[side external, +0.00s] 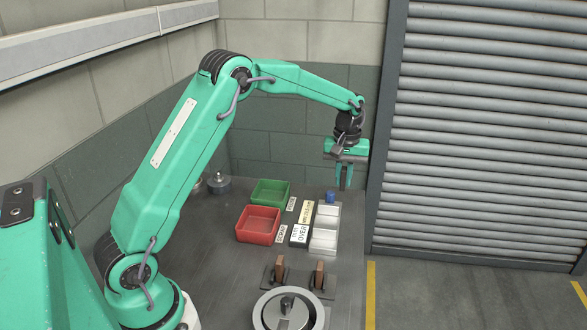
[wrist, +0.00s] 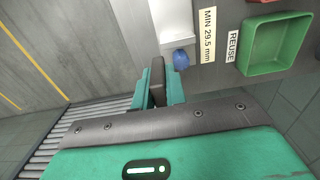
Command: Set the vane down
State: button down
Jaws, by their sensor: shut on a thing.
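My gripper (side external: 344,182) hangs above the far right part of the bench, beyond the white tray (side external: 338,226). It is shut on a dark grey vane (wrist: 157,80), which shows between the two green fingers in the wrist view. The fingers hide part of the vane in the side view. The vane looks held clear of the bench. The green bin (side external: 271,192) with the REUSE label (wrist: 233,47) and the red bin (side external: 258,225) with the SCRAP label (side external: 281,233) stand left of the tray. Both bins look empty.
A small blue object (side external: 331,197) stands at the tray's far end, close to my gripper. Two brown blocks (side external: 280,268) (side external: 319,272) stand in dark holders near a round metal housing (side external: 262,316). The bench's right edge is close to my gripper.

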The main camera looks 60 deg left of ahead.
jog(key=s+d+f, duration=0.1)
jog(key=s, duration=0.5)
jog(key=shift+d+f, duration=0.25)
jog(key=shift+f, duration=0.1)
jog(key=shift+f, duration=0.15)
jog(key=shift+f, duration=2.35)
jog(key=shift+f, duration=0.25)
jog(key=shift+f, duration=0.45)
jog(key=shift+f, duration=0.3)
jog(key=c, duration=1.3)
grip_release()
jog(key=shift+c, duration=0.2)
